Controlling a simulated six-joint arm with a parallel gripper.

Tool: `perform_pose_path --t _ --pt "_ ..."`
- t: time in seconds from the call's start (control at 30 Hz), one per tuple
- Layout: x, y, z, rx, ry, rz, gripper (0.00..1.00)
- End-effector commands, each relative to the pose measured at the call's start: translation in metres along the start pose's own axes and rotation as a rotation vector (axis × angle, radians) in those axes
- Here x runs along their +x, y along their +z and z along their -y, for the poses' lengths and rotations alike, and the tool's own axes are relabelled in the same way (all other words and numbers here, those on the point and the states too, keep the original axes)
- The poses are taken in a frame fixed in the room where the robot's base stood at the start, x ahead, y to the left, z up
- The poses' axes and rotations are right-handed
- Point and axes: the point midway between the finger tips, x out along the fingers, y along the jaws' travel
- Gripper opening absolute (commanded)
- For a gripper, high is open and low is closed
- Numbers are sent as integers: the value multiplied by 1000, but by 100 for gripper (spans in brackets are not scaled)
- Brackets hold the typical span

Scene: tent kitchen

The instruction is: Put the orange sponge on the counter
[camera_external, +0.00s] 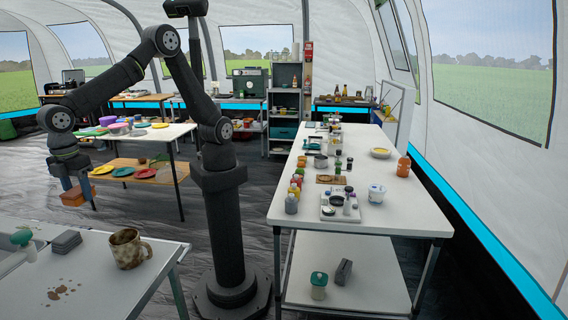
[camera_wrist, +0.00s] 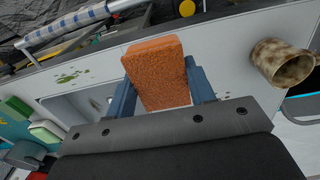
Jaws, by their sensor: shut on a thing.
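The orange sponge (camera_wrist: 157,72) is a rough-faced block between the two blue fingers of my gripper (camera_wrist: 160,95) in the wrist view. The gripper is shut on it, and the fingers press its two sides. In the external view, my gripper (camera_external: 72,182) hangs at the left, with an orange block (camera_external: 72,198) at its tips. The pale counter (camera_external: 115,290) fills the lower left of the external view. In the wrist view, the counter (camera_wrist: 225,60) lies behind the sponge. The height of the sponge above it is hard to tell.
A stained mug (camera_external: 128,248) stands on the counter and shows at right in the wrist view (camera_wrist: 280,62). A grey block (camera_external: 66,241) and a green-topped bottle (camera_external: 24,242) stand at the counter's left. Spill spots (camera_external: 62,290) mark the front. A long table (camera_external: 410,215) at right holds many items.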

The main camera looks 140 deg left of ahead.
Motion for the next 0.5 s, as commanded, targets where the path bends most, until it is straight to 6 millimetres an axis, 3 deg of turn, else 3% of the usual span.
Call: perform_pose_path --t 0.3,0.5 --pt "43 -44 53 -6 -1 3 28" --pt "62 -68 78 -4 0 1 28"
